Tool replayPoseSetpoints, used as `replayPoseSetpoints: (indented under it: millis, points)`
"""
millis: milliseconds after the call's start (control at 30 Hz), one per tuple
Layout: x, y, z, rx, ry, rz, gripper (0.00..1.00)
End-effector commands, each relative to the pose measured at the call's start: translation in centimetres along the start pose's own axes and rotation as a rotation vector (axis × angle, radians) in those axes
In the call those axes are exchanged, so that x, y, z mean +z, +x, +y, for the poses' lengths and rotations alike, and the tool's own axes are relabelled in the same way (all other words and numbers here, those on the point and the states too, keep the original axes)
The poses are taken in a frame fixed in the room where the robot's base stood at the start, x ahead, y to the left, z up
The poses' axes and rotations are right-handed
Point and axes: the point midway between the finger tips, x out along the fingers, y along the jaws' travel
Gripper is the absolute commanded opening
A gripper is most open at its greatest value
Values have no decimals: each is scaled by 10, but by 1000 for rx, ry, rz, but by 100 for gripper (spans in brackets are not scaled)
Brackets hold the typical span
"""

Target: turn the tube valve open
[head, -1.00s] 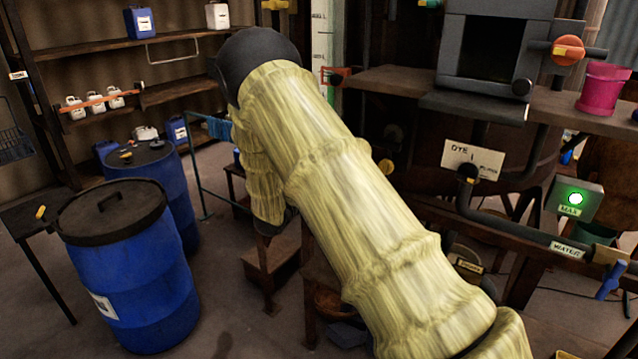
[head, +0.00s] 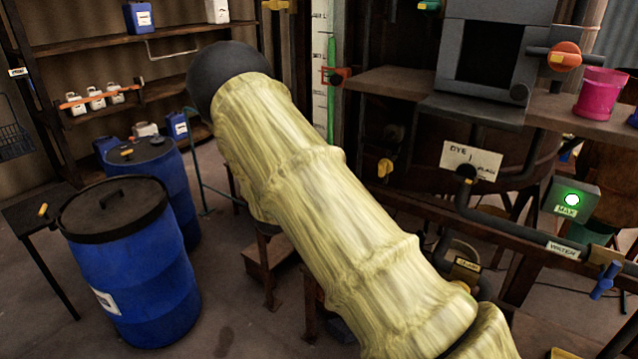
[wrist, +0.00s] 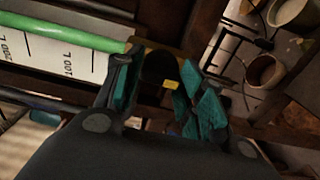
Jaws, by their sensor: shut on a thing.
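In the wrist view the teal fingers of my gripper (wrist: 160,92) are closed around a dark round knob (wrist: 155,68) with a small yellow tab, which appears to be the tube valve. The fingers partly cover it. Left of it run a green tube (wrist: 60,32) and a white scale (wrist: 65,58) marked 100 L and 200 L. In the head view the green tube (head: 331,85) stands upright beside the scale (head: 319,75). My gripper and the knob are hidden there behind my sleeved arm.
A red valve (head: 338,75) is close to the tube, and a yellow-handled one (head: 385,168) is below the shelf. Blue drums (head: 130,265) stand on the left. A pink bucket (head: 600,95) is on the right shelf. A green lamp (head: 572,199) glows at the right.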

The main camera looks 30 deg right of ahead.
Motion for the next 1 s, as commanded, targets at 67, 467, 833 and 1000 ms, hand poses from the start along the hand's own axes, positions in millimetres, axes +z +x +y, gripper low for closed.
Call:
replayPoseSetpoints:
  millis: [67, 467, 833, 1000]
  points:
    - [-1, -1, 0, 0, -7, 3, 15]
    - [-1, -1, 0, 0, -11, 3, 15]
    - [0, 0, 0, 0, -11, 0, 61]
    - [0, -5, 0, 0, -11, 1, 61]
